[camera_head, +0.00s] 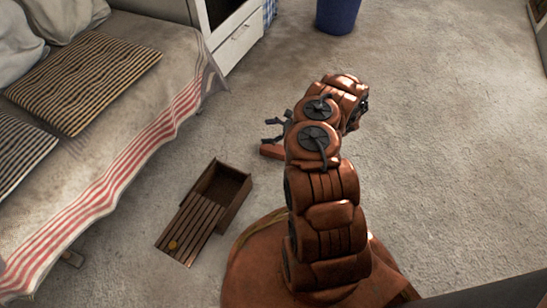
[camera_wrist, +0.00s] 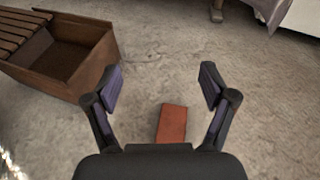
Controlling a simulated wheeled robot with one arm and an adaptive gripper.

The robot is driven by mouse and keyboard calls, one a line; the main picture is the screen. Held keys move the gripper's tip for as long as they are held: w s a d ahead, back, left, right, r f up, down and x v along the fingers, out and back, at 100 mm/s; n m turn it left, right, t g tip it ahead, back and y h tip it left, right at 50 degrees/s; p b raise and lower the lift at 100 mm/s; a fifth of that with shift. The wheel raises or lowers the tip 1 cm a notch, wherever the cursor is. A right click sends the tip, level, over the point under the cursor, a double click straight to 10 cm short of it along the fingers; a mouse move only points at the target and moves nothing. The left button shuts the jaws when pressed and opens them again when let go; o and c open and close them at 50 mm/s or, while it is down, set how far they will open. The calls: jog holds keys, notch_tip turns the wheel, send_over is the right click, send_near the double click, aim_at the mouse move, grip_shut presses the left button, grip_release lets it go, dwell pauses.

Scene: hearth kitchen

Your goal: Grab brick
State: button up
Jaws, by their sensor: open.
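The brick (camera_wrist: 172,124) is a reddish-orange block lying flat on the grey floor. In the wrist view it lies between and below my gripper's fingers, its near end close to the dark palm edge. My gripper (camera_wrist: 160,85) is open, with one finger on each side of the brick and nothing held. In the head view the brick (camera_head: 272,151) shows beside my arm, partly hidden by it. My gripper (camera_head: 279,130) shows just above it there. I cannot tell the exact height of the fingers above the floor.
A wooden box (camera_head: 233,186) with a slatted, partly open top stands on the floor left of my arm; it also shows in the wrist view (camera_wrist: 88,70). A sofa (camera_head: 120,110) with striped cushions is at the left. A blue bin (camera_head: 337,14) stands at the back. Floor at right is clear.

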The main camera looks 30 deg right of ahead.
aim_at(273, 149)
jog(key=s+d+f+m+b, duration=0.1)
jog(key=d+f, duration=0.1)
jog(key=f, duration=0.2)
jog(key=s+d+f+m+h+b, duration=0.1)
jog(key=s+d+f, duration=0.1)
jog(key=f, duration=0.2)
jog(key=s+d+f+t+h+b, duration=0.1)
jog(key=s+d+f, duration=0.1)
jog(key=f, duration=0.2)
jog(key=shift+s+d+m, duration=0.15)
jog(key=shift+d+m, duration=0.2)
jog(key=shift+m, duration=0.05)
jog(key=shift+f, duration=0.2)
jog(key=shift+d+b+x, duration=0.2)
jog(key=shift+b+x, duration=1.9)
jog(key=shift+x, duration=1.6)
jog(key=c, duration=1.5)
